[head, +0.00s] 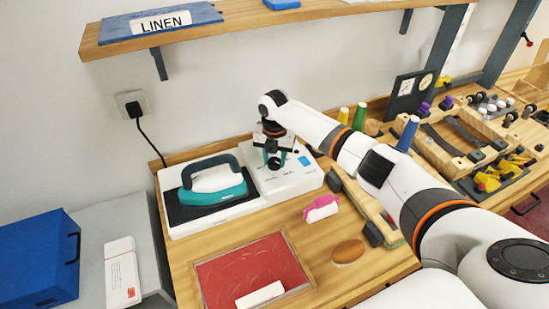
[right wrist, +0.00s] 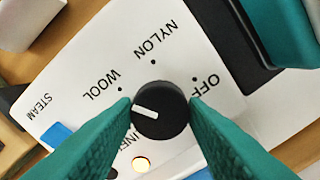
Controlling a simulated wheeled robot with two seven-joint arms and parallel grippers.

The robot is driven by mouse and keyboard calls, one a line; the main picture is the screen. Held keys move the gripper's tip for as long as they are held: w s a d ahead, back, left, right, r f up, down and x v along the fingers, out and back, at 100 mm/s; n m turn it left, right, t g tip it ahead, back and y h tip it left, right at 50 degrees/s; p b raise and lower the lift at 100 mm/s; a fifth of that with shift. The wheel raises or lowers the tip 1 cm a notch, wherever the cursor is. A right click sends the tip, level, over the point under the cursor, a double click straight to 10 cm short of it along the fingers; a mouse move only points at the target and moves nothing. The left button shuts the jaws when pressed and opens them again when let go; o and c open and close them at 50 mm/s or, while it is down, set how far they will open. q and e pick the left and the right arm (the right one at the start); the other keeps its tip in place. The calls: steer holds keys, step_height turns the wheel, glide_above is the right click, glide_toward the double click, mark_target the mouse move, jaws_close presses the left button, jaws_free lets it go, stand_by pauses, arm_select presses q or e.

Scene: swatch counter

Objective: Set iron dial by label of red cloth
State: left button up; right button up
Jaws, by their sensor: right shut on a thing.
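The iron's white station (head: 292,182) stands on the wooden counter, with the teal iron (head: 213,183) on its dark pad at the left. My right gripper (right wrist: 160,108) is shut on the black dial (right wrist: 165,122), a teal finger on each side. The dial's white mark points left, a little below the WOOL dot. NYLON and OFF are readable; another word ending in "INE" or similar is partly hidden by a finger. The red cloth (head: 245,268) lies flat in a frame at the front; its white label (head: 260,294) shows no readable text. My left gripper is not visible.
A blue piece with a LINEN card (head: 165,22) lies on the shelf. A pink-wrapped item (head: 321,208) and a brown oval pad (head: 348,251) lie right of the cloth. A blue box (head: 38,258) stands left.

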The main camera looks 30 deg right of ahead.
mark_target(274, 161)
steer(key=shift+r, duration=0.1)
stand_by(0.3)
steer(key=o, duration=1)
steer(key=shift+c, duration=0.2)
step_height(274, 161, up, 12)
steer(key=b, duration=0.3)
